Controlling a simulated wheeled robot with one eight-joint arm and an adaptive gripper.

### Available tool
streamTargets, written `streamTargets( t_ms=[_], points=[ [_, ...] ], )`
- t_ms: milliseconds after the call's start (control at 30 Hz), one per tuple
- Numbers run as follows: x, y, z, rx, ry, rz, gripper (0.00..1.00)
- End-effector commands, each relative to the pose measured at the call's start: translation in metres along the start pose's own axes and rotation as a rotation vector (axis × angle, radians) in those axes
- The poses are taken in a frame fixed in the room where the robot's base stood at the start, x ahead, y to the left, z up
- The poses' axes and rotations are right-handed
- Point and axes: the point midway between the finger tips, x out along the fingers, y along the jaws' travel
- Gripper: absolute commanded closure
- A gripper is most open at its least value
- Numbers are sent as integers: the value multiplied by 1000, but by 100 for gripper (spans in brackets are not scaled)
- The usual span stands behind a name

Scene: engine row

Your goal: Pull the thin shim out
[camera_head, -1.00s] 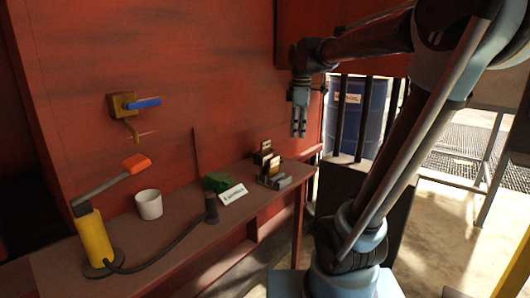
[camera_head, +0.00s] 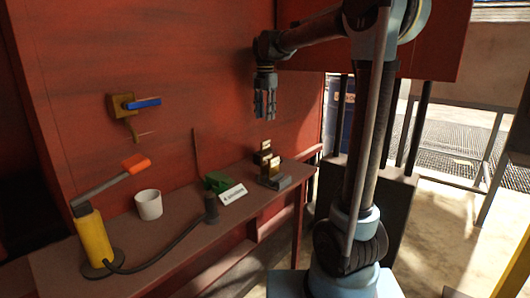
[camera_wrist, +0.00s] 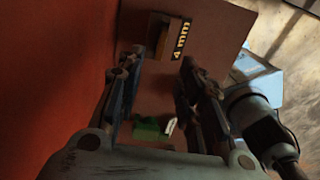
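My gripper (camera_head: 265,117) hangs fingers-down above the bench, near the red wall. In the wrist view its two fingers (camera_wrist: 162,65) are apart with nothing between them. Below and to the right in the head view, a dark grey holder (camera_head: 276,183) stands on the bench with small brown pieces bearing pale labels, one behind (camera_head: 264,147) and one in front (camera_head: 272,165). The wrist view shows a brown piece with a yellow "4 mm" label (camera_wrist: 180,42) beyond the fingertips. Which piece is the thin shim cannot be told.
A green block (camera_head: 216,181), a white card (camera_head: 233,194) and a dark cylinder (camera_head: 211,209) with a hose lie left of the holder. A white cup (camera_head: 149,204) and a yellow pump (camera_head: 92,237) stand farther left. A valve with a blue handle (camera_head: 143,103) juts from the wall.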

Motion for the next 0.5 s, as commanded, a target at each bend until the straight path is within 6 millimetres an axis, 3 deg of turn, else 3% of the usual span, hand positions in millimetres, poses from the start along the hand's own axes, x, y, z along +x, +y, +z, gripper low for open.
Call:
streamTargets(
  t_ms=[300, 500],
  points=[
    [55, 0, 0, 1, 0, 0, 66],
    [74, 0, 0, 2, 0, 0, 66]
  ],
)
